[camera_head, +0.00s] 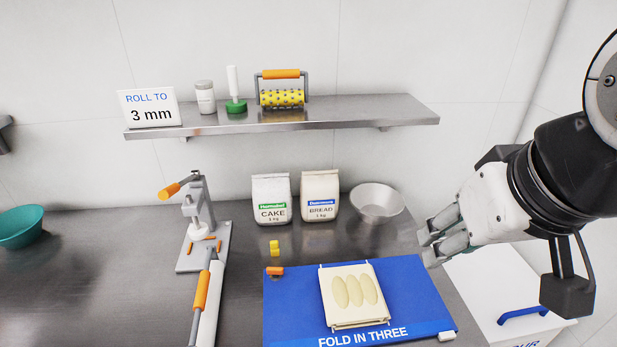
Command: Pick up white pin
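A white rolling pin with an orange handle (205,308) lies on the steel counter at the lower left of centre, cut off by the bottom edge of the picture. A small white piece (447,336) lies at the front right corner of the blue mat. I cannot tell for sure which of these is the white pin. My gripper (429,247) is above the right edge of the mat, pointing left and down. Its two fingers look apart with nothing between them. It touches neither white thing.
A cream board with dough pieces (352,318) sits on the blue mat (420,290). Yellow (275,248) and orange (275,271) pieces lie left of it. A lever press (200,215), two flour bags (271,200) and a steel bowl (377,202) stand behind. A shelf (350,110) hangs above.

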